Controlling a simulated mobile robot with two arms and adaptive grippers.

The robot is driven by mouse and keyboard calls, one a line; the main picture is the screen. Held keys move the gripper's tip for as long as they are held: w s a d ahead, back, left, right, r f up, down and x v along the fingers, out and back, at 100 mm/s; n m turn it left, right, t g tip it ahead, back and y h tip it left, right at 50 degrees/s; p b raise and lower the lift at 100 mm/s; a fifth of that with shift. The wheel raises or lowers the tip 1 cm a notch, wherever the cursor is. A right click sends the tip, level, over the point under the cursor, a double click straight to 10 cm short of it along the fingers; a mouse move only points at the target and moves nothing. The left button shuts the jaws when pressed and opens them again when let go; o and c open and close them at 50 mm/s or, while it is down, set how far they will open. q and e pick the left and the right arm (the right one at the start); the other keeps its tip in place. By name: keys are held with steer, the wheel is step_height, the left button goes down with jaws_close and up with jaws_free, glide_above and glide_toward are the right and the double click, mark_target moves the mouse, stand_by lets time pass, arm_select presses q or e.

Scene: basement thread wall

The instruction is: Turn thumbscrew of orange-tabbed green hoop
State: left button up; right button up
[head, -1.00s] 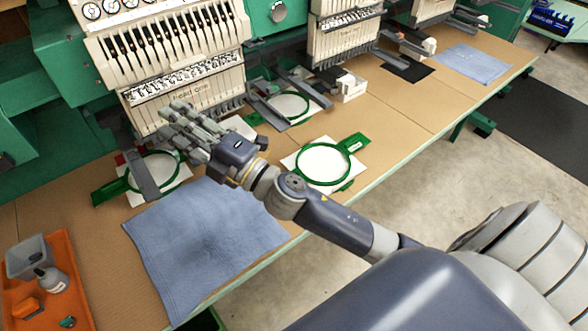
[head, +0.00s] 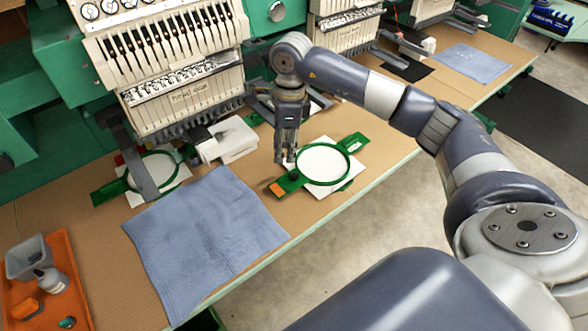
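The green hoop (head: 350,168) with an orange tab (head: 277,189) lies on the table around white fabric (head: 322,162). The thumbscrew cannot be made out. My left gripper is not in view.
Another green hoop (head: 110,190) lies left under the embroidery machine (head: 180,70). A blue cloth (head: 205,240) covers the table's front. An orange tray (head: 75,265) with a bottle is at lower left. A white machine arm (head: 228,140) stands left of my gripper.

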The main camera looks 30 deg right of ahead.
mark_target(294, 174)
steer(key=shift+h, duration=0.5)
steer(key=f+p, duration=0.1)
steer(key=f, duration=0.2)
steer(key=d+f, duration=0.1)
steer(key=f, duration=0.2)
steer(key=d+f+p, duration=0.1)
steer(key=f, duration=0.2)
steer(key=shift+s+d+p, duration=0.2)
steer(key=shift+d+p, duration=0.05)
steer(key=shift+p, duration=0.05)
steer(key=shift+f, duration=0.6)
jaws_close()
